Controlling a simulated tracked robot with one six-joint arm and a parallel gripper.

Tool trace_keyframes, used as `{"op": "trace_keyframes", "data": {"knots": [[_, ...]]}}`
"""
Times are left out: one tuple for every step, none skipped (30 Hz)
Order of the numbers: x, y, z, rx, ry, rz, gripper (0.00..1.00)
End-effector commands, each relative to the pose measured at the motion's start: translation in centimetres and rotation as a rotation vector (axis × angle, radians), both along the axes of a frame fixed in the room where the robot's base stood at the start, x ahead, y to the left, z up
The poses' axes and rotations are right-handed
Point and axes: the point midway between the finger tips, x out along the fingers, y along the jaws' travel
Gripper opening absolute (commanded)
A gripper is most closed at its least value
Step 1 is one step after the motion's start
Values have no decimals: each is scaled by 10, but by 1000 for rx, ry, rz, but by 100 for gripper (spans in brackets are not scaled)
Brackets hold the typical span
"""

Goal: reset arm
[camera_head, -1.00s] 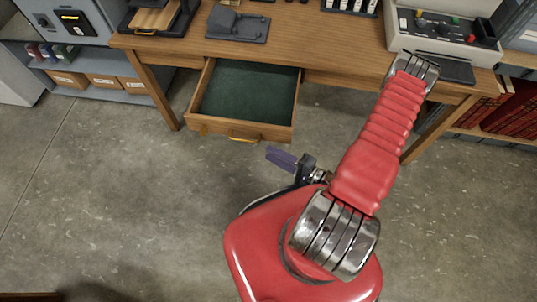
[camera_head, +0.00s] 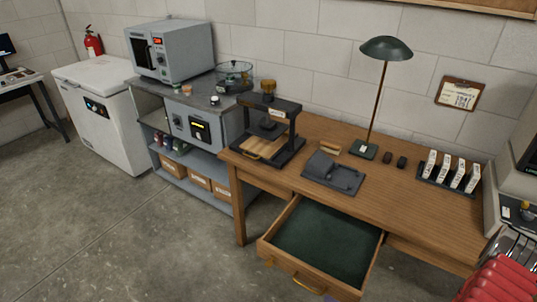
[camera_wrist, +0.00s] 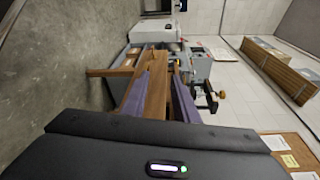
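My gripper (camera_wrist: 160,80) shows in the wrist view with its two purple fingers apart and nothing between them. Through the gap I see the wooden desk (camera_wrist: 155,97).
The desk (camera_head: 425,215) has its drawer (camera_head: 325,245) pulled open, green-lined and empty. On the desk stand a lamp (camera_head: 386,50), a black press (camera_head: 270,125), a grey device (camera_head: 332,173) and a rack of white pieces (camera_head: 449,175). Open floor (camera_head: 110,225) lies at left.

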Motion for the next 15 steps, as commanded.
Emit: {"op": "trace_keyframes", "data": {"knots": [[3, 2, 10, -9, -4, 40, 27], [4, 3, 15, -10, -1, 62, 27], [5, 6, 22, -14, 0, 92, 27], [5, 7, 27, -17, 2, 113, 27], [6, 9, 32, -20, 4, 136, 27], [6, 11, 38, -25, 7, 164, 27], [6, 13, 43, -28, 11, 186, 27], [7, 15, 48, -35, 13, 208, 27], [7, 17, 54, -41, 17, 237, 27], [7, 19, 58, -46, 21, 257, 27], [6, 20, 63, -53, 24, 279, 27], [6, 23, 69, -61, 30, 306, 27], [6, 25, 73, -68, 35, 327, 27], [5, 26, 78, -75, 39, 348, 27], [5, 29, 84, -85, 45, 375, 27]]}}
